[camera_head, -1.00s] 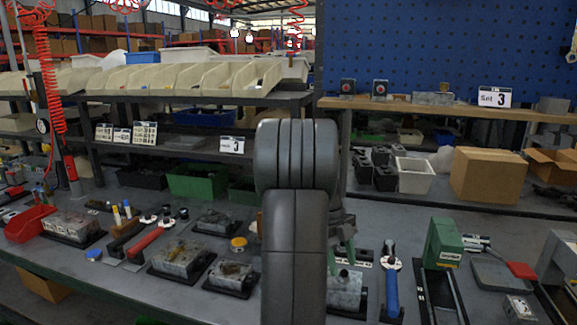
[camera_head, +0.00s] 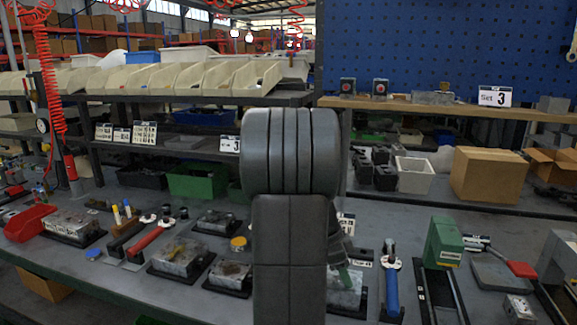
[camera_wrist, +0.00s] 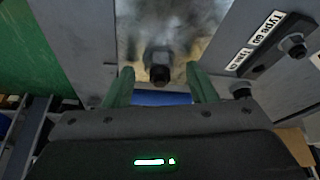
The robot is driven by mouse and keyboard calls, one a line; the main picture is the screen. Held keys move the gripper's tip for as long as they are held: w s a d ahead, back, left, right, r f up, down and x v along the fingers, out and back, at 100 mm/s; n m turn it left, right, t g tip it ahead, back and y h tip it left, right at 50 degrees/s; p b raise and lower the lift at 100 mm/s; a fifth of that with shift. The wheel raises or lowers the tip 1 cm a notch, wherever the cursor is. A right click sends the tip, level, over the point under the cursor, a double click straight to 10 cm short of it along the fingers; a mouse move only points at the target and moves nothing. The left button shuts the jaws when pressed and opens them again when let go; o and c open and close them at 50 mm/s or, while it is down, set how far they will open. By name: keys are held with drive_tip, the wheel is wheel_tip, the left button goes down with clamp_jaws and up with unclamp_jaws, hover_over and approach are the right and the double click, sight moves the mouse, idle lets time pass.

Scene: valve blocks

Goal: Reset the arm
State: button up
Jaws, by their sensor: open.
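My arm stands upright in the middle of the head view and hides part of the bench behind it. My gripper (camera_wrist: 160,88) shows in the wrist view as two green fingers spread apart with nothing between them. Beyond the fingers is a metal valve block (camera_wrist: 175,30) with a dark round fitting (camera_wrist: 159,68) on its face. I cannot tell the exact gap between fingers and block. In the head view a metal block (camera_head: 345,288) shows just right of my arm, partly hidden.
The workbench holds metal blocks (camera_head: 180,258) on black bases, a red bin (camera_head: 28,222), a blue-handled tool (camera_head: 391,285) and a green device (camera_head: 443,243). Behind are a shelf of cream bins (camera_head: 165,78), a cardboard box (camera_head: 488,174) and a blue pegboard (camera_head: 450,45).

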drive_tip(key=n+t, duration=0.1)
drive_tip(key=n, duration=0.2)
drive_tip(key=n+t, duration=0.1)
drive_tip(key=n, duration=0.2)
drive_tip(key=shift+y, duration=0.3)
drive_tip(key=shift+n+t+y, duration=0.3)
drive_tip(key=shift+n+t, duration=0.1)
drive_tip(key=shift+n, duration=0.85)
drive_tip(key=shift+n+t+y, duration=0.3)
drive_tip(key=shift+n+t, duration=0.1)
drive_tip(key=shift+n, duration=0.85)
drive_tip(key=shift+s, duration=0.1)
